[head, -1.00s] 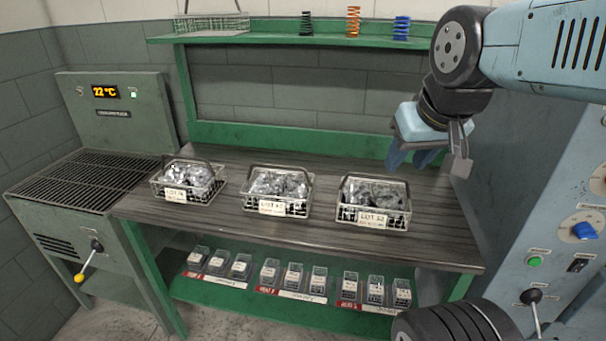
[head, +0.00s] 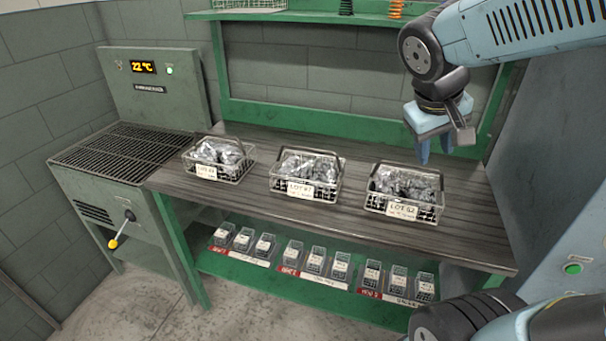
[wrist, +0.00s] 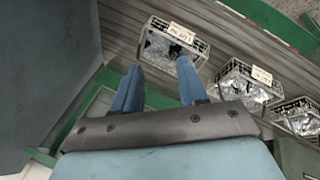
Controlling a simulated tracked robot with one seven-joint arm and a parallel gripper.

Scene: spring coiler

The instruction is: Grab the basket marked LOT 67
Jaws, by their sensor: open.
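Three wire baskets holding bagged parts stand in a row on the dark workbench. The middle basket (head: 306,178) has a white label that seems to read LOT 67, though the print is small; it also shows in the wrist view (wrist: 245,83). The right basket (head: 404,193) is marked LOT 52 or 62 and is the nearest one in the wrist view (wrist: 172,45). The left basket's (head: 218,160) label is hard to read. My gripper (head: 434,152) is open and empty, fingers down, above and behind the right basket, apart from all baskets.
The workbench (head: 350,235) has bare strips between the baskets. A green upper shelf (head: 300,15) runs behind it. Several small bins (head: 316,260) sit on the lower shelf. A grated heater unit (head: 125,150) stands at left, and a grey cabinet at right.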

